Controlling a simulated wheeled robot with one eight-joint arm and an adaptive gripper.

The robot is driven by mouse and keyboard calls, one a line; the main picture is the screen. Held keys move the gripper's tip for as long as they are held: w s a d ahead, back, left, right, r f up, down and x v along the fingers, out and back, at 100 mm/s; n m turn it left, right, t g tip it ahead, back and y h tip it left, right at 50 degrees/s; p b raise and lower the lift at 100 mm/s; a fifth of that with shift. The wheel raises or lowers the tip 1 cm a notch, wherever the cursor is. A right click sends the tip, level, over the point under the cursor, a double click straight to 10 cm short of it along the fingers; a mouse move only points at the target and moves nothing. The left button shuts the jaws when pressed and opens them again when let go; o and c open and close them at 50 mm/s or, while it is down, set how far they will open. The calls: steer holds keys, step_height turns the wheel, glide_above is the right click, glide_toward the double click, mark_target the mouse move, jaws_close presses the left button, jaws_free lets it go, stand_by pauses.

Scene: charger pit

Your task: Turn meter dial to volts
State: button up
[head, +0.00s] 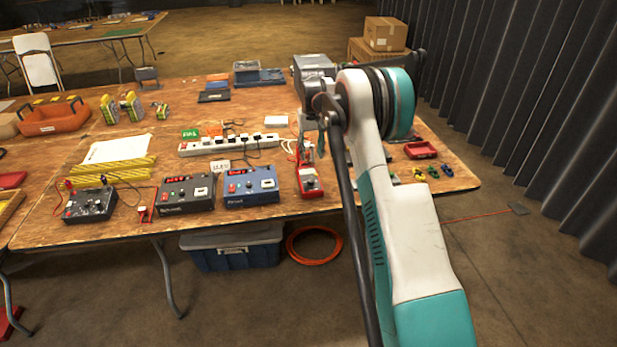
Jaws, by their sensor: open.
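A red meter (311,182) lies near the table's front edge, just right of the blue charger. My gripper (312,151) points down above the far end of the meter. It is open, with nothing visible between its fingers. It hides part of the meter's upper end, and I cannot tell whether it touches it.
A blue charger (250,187) and a dark charger (186,193) stand left of the meter. A white power strip (228,145) with plugs and cables lies behind them. A red tray (420,150) and small coloured clips (432,171) lie to the right, beyond my arm.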

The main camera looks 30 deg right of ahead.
mark_target(311, 181)
step_height(311, 181, down, 13)
steer(key=b, duration=0.3)
steer(key=shift+r+b, duration=0.2)
steer(key=shift+b, duration=0.2)
jaws_close()
